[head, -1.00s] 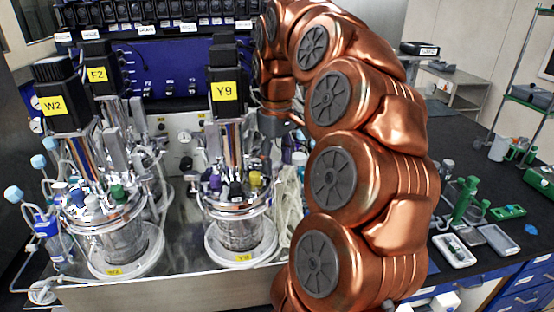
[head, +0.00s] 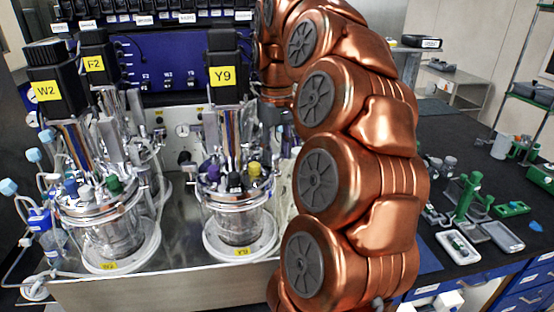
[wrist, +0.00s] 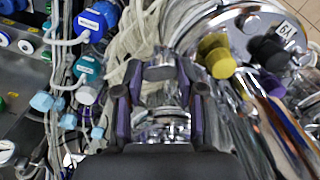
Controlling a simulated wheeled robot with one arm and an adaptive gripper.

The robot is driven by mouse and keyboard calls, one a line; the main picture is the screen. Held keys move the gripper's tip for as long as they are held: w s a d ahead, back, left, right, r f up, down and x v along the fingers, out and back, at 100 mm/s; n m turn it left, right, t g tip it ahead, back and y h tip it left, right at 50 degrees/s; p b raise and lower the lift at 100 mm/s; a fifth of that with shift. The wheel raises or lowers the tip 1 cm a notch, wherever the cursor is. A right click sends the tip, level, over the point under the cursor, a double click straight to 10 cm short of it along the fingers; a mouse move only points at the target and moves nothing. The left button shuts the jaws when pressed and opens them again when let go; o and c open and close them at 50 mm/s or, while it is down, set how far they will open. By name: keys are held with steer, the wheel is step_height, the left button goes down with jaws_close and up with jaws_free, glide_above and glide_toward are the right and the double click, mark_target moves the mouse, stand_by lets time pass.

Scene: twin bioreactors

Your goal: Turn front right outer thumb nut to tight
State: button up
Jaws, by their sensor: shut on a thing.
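In the wrist view my gripper (wrist: 160,72) has its two dark fingers closed around a small grey metallic piece at the vessel's edge. This appears to be the thumb nut (wrist: 159,73), though its lower part and thread are hard to make out. The front right vessel, labelled Y9, (head: 238,226) stands upright on its white base in the head view. Its shiny lid (wrist: 238,22) with yellow and black caps lies right of my fingers in the wrist view. In the head view my gripper is hidden behind my copper arm and the vessel hardware.
Pale tubing (wrist: 138,30) and blue-capped bottles (wrist: 90,25) crowd the left of my fingers. The W2 vessel (head: 108,235) stands to the left in the head view. A black bench (head: 450,180) with green tools and trays is at right.

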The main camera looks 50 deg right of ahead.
steer(key=shift+f+m+b, duration=0.25)
steer(key=shift+m+b, duration=0.95)
steer(key=shift+r+m, duration=0.2)
steer(key=shift+m, duration=1.2)
steer(key=shift+b, duration=0.3)
steer(key=o, duration=1.1)
steer(key=shift+o, duration=0.2)
